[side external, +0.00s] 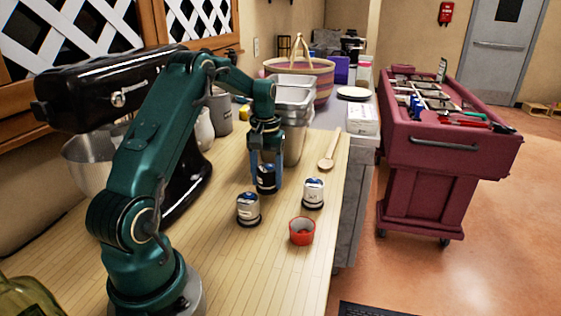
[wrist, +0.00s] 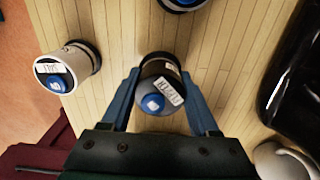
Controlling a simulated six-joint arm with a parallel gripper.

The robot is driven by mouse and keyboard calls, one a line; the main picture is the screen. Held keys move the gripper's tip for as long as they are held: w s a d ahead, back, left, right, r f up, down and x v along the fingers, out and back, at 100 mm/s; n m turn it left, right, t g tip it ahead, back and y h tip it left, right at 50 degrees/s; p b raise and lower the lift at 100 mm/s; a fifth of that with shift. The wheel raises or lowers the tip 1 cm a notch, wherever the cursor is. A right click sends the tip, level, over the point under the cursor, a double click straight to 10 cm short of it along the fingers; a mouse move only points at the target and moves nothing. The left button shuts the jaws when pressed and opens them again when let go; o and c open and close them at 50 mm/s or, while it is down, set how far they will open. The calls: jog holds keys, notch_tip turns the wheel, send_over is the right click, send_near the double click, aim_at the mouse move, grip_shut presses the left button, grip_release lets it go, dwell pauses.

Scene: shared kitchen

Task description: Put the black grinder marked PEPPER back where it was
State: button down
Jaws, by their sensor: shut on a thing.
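The black grinder (side external: 266,184) is between the fingers of my gripper (side external: 266,168), upright and at or just above the wooden counter; I cannot tell whether its base touches. In the wrist view the black grinder (wrist: 158,72) has a blue cap and a white label that seems to read PEPPER. My gripper (wrist: 160,76) is shut on it, one blue finger on each side.
A white grinder (side external: 313,194) stands to the right, another (side external: 248,209) stands nearer the arm's base, and a red cup (side external: 302,231) sits close by. A wooden spoon (side external: 329,152), metal containers (side external: 295,110) and a black mixer (side external: 185,185) surround them. Bare counter lies between.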

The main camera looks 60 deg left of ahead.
jog(key=shift+f, duration=0.9)
jog(key=shift+f, duration=0.1)
jog(key=shift+c, duration=0.7)
grip_release()
